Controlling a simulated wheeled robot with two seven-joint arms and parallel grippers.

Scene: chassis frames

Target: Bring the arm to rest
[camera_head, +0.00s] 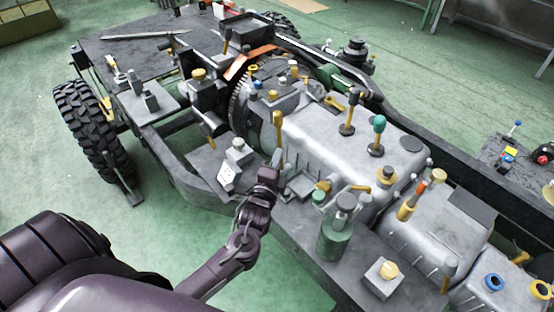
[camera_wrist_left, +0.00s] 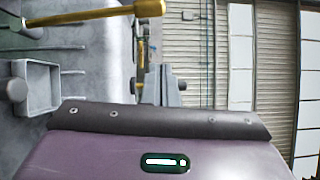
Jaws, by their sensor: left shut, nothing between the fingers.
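My left gripper (camera_head: 276,160) is at the end of the dark purple arm that comes in from the lower left in the head view. It is shut with nothing in it. It is over the near side of the chassis frame (camera_head: 185,178), close to the grey gearbox housing (camera_head: 330,135). A yellow-topped lever (camera_head: 278,122) stands just beyond the fingertips. I cannot tell if they touch it. In the left wrist view a gold rod (camera_wrist_left: 85,15) crosses the top left, and my purple wrist fills the bottom. The fingers do not show there. My right gripper is not in view.
A white-faced grey block (camera_head: 230,175) sits left of the gripper. A green cylinder (camera_head: 334,238) stands on the chassis to its right. Several levers rise from the housing. A black tyre (camera_head: 92,130) is at the left. The green floor (camera_head: 150,225) between tyre and arm is clear.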

